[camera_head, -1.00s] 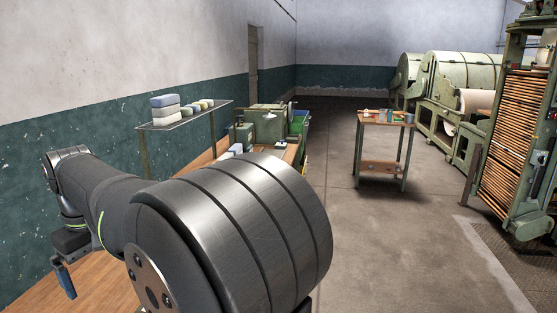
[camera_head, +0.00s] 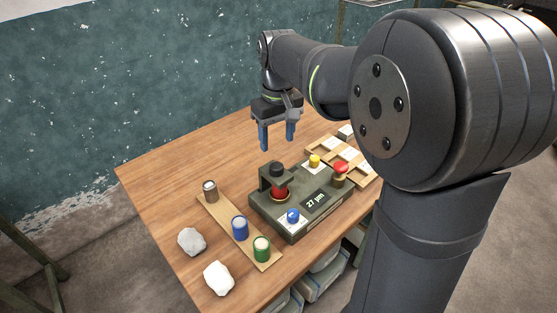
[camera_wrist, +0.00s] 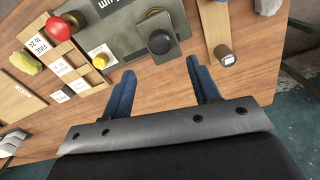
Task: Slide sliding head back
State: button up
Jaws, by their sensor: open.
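A grey-green measuring device (camera_head: 312,215) with a display reading "27 µm" stands on the wooden table. At its left end a dark bracket-like head (camera_head: 268,181) with a round black knob (camera_head: 277,168) sits over a red cylinder (camera_head: 280,192). I take this to be the sliding head. In the wrist view the black knob (camera_wrist: 160,42) lies just beyond the fingertips, near the middle. My gripper (camera_head: 277,142) is open and empty, with blue fingers pointing down, above and behind the head, apart from it. The fingers also show in the wrist view (camera_wrist: 160,72).
The device carries a blue button (camera_head: 293,215); a yellow button (camera_head: 314,160) and red knob (camera_head: 340,168) stand by its far side. A wooden strip (camera_head: 216,218) holds brown, blue and green cylinders. Two stones (camera_head: 218,278) lie at front left.

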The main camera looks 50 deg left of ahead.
aim_at(277, 165)
notch_tip(277, 165, down, 8)
jog(key=shift+f, duration=0.2)
